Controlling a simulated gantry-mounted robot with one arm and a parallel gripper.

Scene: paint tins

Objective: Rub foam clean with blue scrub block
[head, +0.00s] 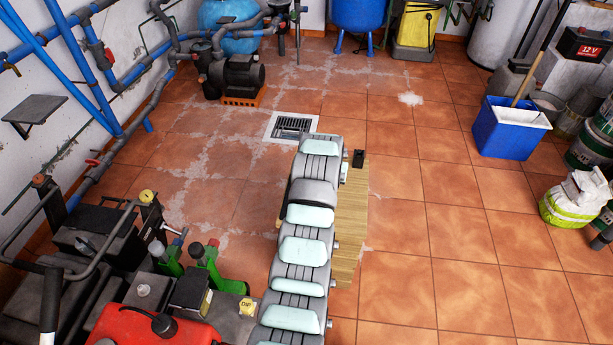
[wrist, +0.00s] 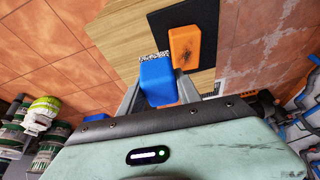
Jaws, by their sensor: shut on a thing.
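My gripper (wrist: 157,92) is shut on a blue scrub block (wrist: 158,82), with one finger on each side of it. The block has a speckled pale edge at its far end. An orange foam block (wrist: 185,46) lies on a black mat (wrist: 207,22) just beyond and right of the blue block in the wrist view. Dark smudges mark the orange foam's lower part. I cannot tell whether the two blocks touch. In the head view my arm hides the gripper and both blocks.
A wooden tabletop (wrist: 128,38) lies under the mat, and part of it shows in the head view (head: 350,215). A small black object (head: 359,158) is at its far end. A blue bucket (head: 508,128) stands right. Machinery with a red can (head: 150,328) is at left.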

